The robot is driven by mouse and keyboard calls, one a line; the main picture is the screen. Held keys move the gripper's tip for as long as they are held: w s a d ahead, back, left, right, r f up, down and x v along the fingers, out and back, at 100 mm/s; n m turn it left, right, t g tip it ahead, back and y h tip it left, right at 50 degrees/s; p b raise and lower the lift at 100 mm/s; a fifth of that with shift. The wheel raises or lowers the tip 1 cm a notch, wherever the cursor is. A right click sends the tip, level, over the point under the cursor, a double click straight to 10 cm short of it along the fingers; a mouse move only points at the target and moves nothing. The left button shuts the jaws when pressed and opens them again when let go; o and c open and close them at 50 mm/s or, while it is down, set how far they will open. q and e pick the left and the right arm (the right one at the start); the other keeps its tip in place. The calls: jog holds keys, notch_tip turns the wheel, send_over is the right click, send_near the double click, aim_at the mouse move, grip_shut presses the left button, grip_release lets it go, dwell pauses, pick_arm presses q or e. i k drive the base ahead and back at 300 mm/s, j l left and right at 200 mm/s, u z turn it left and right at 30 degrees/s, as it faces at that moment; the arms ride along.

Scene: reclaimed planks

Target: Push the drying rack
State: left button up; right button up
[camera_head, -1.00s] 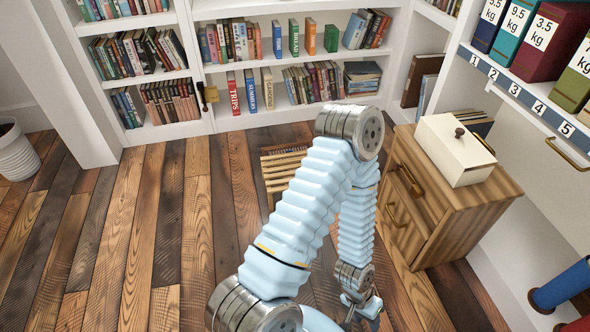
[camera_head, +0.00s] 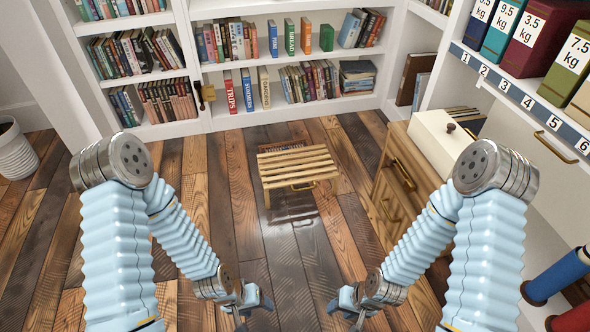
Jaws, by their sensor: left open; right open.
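The drying rack (camera_head: 297,167) is a low slatted wooden stand on the plank floor, in front of the bookshelf. A small brass-coloured handle shows at its near right side. My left gripper (camera_head: 246,312) is at the bottom of the view, left of centre, open and empty. My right gripper (camera_head: 352,312) is at the bottom, right of centre, also open and empty. Both grippers are apart from the rack, on the near side of it, with bare floor between. The fingertips lie close to the lower picture edge.
A white bookshelf (camera_head: 262,117) stands behind the rack. A wooden cabinet (camera_head: 396,165) with a white lidded box (camera_head: 440,139) stands to the right. A white plant pot (camera_head: 15,155) is at the far left. The floor (camera_head: 185,215) left of the rack is clear.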

aim_at(323, 156)
jog(key=i+j+z, duration=0.1)
jog(key=z, duration=0.7)
jog(key=i+j+z, duration=0.15)
jog(key=j+z, duration=0.7)
jog(key=j, duration=0.3)
jog(key=i+j, duration=0.15)
jog(key=j, duration=0.25)
jog(key=i+j, duration=0.15)
jog(key=j, duration=0.25)
jog(key=i+j+z, duration=0.1)
jog(key=j, duration=0.25)
jog(key=i, duration=0.05)
